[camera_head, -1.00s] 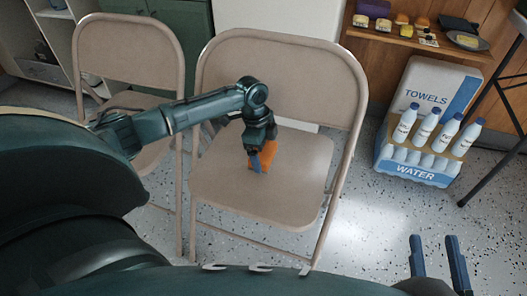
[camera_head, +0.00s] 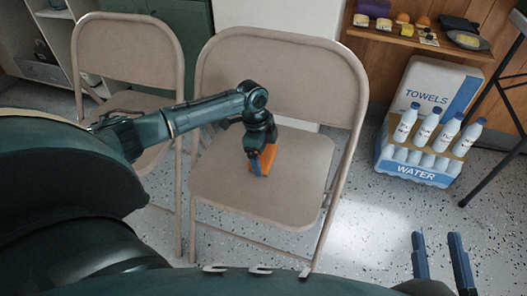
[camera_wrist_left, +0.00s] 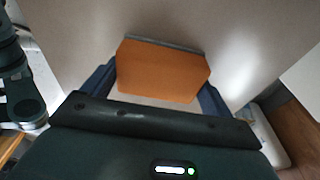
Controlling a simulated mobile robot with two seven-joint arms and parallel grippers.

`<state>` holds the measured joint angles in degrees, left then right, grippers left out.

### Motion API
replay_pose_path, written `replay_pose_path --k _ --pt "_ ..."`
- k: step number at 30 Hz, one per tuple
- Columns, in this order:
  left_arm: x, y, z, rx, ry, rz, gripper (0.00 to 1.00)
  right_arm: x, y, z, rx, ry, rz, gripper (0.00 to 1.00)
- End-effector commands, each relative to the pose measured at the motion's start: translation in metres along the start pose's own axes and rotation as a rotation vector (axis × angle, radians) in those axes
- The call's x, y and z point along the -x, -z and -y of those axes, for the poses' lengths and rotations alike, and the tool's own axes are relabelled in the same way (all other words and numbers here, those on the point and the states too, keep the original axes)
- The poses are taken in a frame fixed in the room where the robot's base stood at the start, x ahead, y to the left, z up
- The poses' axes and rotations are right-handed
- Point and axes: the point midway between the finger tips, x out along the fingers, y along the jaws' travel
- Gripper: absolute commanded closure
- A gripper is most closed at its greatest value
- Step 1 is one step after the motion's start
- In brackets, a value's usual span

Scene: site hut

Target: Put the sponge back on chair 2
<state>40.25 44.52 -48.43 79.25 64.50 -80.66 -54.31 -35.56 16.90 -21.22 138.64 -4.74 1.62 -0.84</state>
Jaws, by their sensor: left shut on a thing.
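An orange sponge (camera_head: 265,158) is between the fingers of my left gripper (camera_head: 260,166), over the seat of the nearer tan folding chair (camera_head: 230,190). My left gripper is shut on it. In the left wrist view the sponge (camera_wrist_left: 163,70) shows a grey edge along its far side, with a blue finger on each side of it. I cannot tell whether the sponge touches the seat. My right gripper (camera_head: 441,262) is at the lower right, its two fingers apart and empty above the floor. I cannot read a number on either chair.
A second tan folding chair (camera_head: 130,42) stands to the left. At the right are a pack of water bottles (camera_head: 418,172) and a towels pack (camera_head: 433,85). A wooden shelf (camera_head: 400,40) holds small items. Black stand legs (camera_head: 500,95) are at the right edge.

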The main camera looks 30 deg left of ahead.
Motion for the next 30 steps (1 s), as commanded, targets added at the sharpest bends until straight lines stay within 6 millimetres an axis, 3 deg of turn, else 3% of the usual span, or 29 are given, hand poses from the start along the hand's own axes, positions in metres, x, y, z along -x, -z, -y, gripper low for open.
replay_pose_path --k 10,11,16,25,30 --pt "-0.003 0.0 0.0 0.0 0.0 0.0 0.32 0.0 0.001 0.0 0.001 0.0 -0.001 0.64" --pt "-0.003 0.0 0.0 0.0 0.0 0.0 0.13 0.0 0.001 0.0 0.001 0.0 -0.001 0.64" --pt "-0.003 -0.001 0.0 0.0 0.0 0.0 0.0 0.0 0.001 0.0 0.001 -0.001 -0.001 0.64" --pt "-0.003 -0.001 0.0 0.001 0.0 0.001 0.0 0.0 0.002 -0.001 0.009 -0.001 -0.003 0.64" --pt "0.026 -0.001 0.001 0.001 0.003 0.001 0.0 -0.001 0.011 -0.003 0.04 -0.002 0.001 0.64"
